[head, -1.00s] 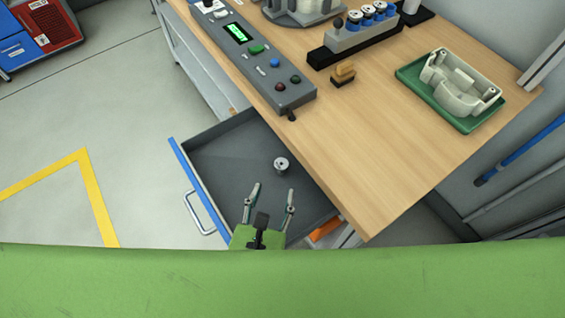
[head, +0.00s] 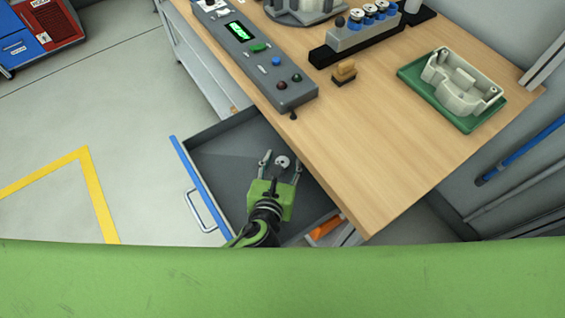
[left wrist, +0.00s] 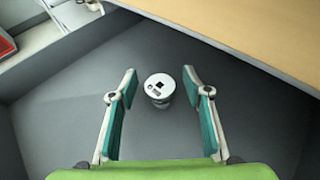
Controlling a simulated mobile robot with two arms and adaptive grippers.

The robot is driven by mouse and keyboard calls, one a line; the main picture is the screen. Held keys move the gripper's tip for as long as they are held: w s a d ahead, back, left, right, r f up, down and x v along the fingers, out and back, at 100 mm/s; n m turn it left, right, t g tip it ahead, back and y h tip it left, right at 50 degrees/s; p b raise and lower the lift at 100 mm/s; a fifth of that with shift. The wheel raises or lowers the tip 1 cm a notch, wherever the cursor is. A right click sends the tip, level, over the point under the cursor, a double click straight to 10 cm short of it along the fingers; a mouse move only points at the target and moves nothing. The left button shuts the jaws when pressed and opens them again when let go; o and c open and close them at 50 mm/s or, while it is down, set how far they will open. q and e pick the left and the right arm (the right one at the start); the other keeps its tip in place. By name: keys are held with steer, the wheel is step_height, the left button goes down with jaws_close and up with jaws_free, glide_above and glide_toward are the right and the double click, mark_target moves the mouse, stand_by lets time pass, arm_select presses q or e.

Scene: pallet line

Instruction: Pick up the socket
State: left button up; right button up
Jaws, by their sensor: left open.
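The socket (head: 282,162) is a small silvery cylinder standing on the dark floor of the open drawer (head: 215,165). In the left wrist view the socket (left wrist: 160,88) shows its round top with a dark square hole. My left gripper (head: 282,163) is open over the drawer, with one finger on each side of the socket. In the left wrist view the fingers of the left gripper (left wrist: 158,85) have teal pads and stand apart from the socket, with a gap on both sides. My right gripper is not in view.
The wooden bench top (head: 390,170) overhangs the drawer on the right. On it are a grey control box (head: 262,60), a small stamp-like block (head: 344,72), and a green tray (head: 455,105) with a pale housing. The drawer's blue front (head: 200,185) bounds the left side.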

arm_select(q)
steer(key=c, duration=1.2)
steer(key=shift+r, duration=0.1)
